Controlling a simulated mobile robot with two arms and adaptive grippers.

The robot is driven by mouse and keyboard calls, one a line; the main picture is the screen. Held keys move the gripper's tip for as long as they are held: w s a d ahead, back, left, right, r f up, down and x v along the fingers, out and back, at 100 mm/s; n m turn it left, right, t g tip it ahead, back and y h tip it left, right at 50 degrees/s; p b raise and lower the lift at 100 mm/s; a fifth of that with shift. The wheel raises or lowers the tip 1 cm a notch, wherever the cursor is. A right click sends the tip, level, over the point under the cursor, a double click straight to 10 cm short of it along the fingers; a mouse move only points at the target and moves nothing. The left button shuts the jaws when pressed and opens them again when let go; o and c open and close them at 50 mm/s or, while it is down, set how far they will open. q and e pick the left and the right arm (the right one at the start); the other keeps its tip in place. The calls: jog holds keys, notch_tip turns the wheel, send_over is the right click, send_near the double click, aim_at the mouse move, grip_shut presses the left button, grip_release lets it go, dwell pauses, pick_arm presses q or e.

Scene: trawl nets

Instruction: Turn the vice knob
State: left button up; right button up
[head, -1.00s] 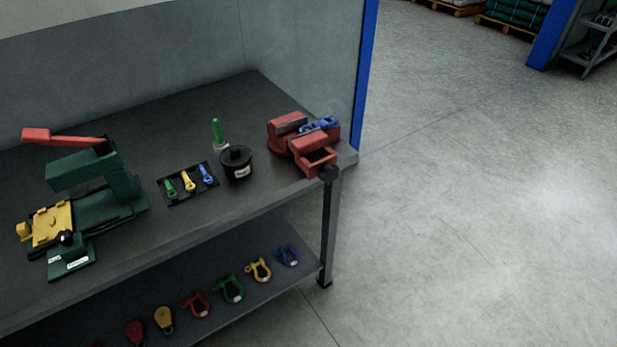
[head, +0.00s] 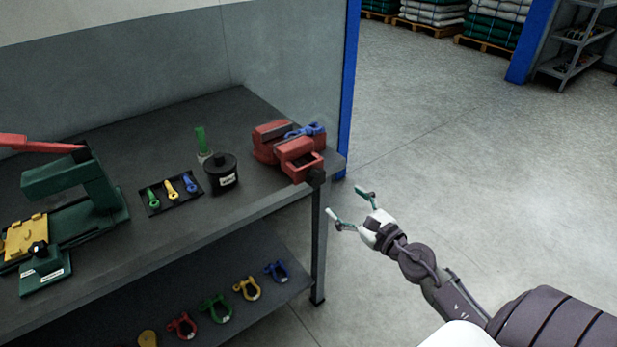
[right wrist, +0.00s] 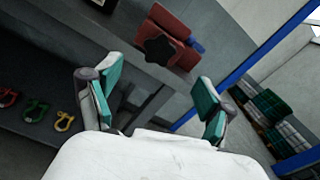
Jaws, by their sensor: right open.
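The red vice (head: 288,148) sits at the right front corner of the grey workbench (head: 232,207), with a blue shackle (head: 306,131) on it. The vice knob (head: 317,176) is dark and faces out over the bench's front edge. In the right wrist view the knob (right wrist: 159,50) shows as a black lobed shape in front of the red vice (right wrist: 180,35). My right gripper (head: 350,207) is open and empty, to the right of and below the knob, apart from it. In the right wrist view its fingers (right wrist: 155,100) are spread, with the knob beyond them. My left gripper is not in view.
A black round container (head: 221,174), a green-topped bottle (head: 203,146) and a small dark tray (head: 150,208) stand left of the vice. A green press (head: 75,205) is at the far left. Coloured shackles lie on the lower shelf (head: 205,290). The floor at right is clear.

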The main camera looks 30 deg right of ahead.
aim_at(318, 179)
jog(key=w, duration=0.4)
jog(key=w+p, duration=0.1)
jog(key=w, duration=0.2)
jog(key=w+a, duration=0.1)
jog(key=w, duration=0.3)
jog(key=shift+w, duration=0.35)
jog(key=c, duration=1.2)
jog(key=shift+o, duration=0.2)
jog(key=shift+m, duration=0.3)
